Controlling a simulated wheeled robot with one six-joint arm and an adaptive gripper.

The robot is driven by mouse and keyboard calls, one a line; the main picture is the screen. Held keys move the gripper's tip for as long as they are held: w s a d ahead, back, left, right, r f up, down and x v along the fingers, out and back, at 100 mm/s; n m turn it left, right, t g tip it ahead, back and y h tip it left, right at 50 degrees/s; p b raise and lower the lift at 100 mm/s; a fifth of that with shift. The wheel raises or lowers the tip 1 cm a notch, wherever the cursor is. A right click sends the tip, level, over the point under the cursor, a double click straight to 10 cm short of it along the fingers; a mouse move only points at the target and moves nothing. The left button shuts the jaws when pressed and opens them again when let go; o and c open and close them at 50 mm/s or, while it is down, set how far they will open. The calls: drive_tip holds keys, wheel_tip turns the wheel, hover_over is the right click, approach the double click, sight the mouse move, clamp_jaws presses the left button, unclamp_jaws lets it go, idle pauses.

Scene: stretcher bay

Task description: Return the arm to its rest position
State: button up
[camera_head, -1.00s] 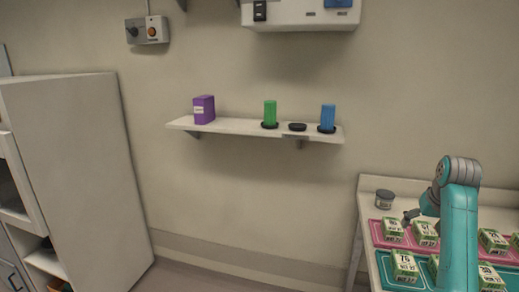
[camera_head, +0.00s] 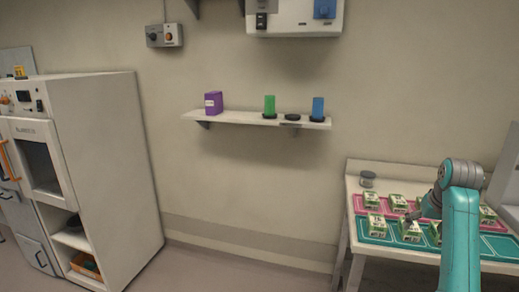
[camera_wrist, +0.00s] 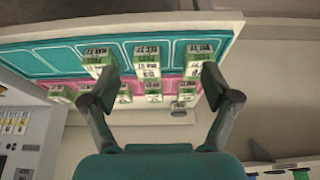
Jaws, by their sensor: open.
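My teal arm (camera_head: 460,225) stands at the right of the head view, bent over the table. My gripper (camera_head: 408,216) is small and partly hidden there, near the boxes. In the wrist view my gripper (camera_wrist: 157,78) shows two dark fingers spread wide apart with nothing held between them. Several green-and-white boxes (camera_wrist: 147,63) lie beyond the fingers on a teal mat (camera_wrist: 60,60) and a pink mat. The table (camera_head: 355,185) also shows in the head view, with the boxes in rows on both mats.
A wall shelf (camera_head: 225,118) holds a purple box (camera_head: 213,102), a green container (camera_head: 269,105), a blue container (camera_head: 318,107) and a dark round holder. A grey jar (camera_head: 367,179) stands at the table's back left. A tall white cabinet (camera_head: 105,170) stands left. Floor between is clear.

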drive_tip(key=s+a+f+t, duration=0.1)
drive_tip(key=s+a+f, duration=0.15)
drive_tip(key=f, duration=0.55)
drive_tip(key=s+a+f, duration=0.1)
drive_tip(key=a+f, duration=0.2)
drive_tip(key=f, duration=0.5)
drive_tip(key=s+a+f+t, duration=0.1)
drive_tip(key=a+f, duration=0.2)
drive_tip(key=f, duration=0.4)
drive_tip(key=s+a+f+n+t, duration=0.1)
drive_tip(key=s+a+f, duration=0.4)
drive_tip(key=s+f, duration=0.25)
drive_tip(key=s+a+f+t, duration=0.2)
drive_tip(key=s+a+f, duration=0.4)
drive_tip(key=s, duration=0.3)
drive_tip(key=s+a+r+n+t, duration=0.1)
drive_tip(key=s+a+r, duration=0.15)
drive_tip(key=s, duration=0.85)
drive_tip(key=s+a+r+t, duration=0.15)
drive_tip(key=s+a, duration=0.25)
drive_tip(key=s, duration=0.6)
drive_tip(key=s+a+r+n+t+y, duration=0.1)
drive_tip(key=s+a+r+t, duration=0.2)
drive_tip(key=s+r, duration=1.1)
drive_tip(key=shift+v, duration=0.9)
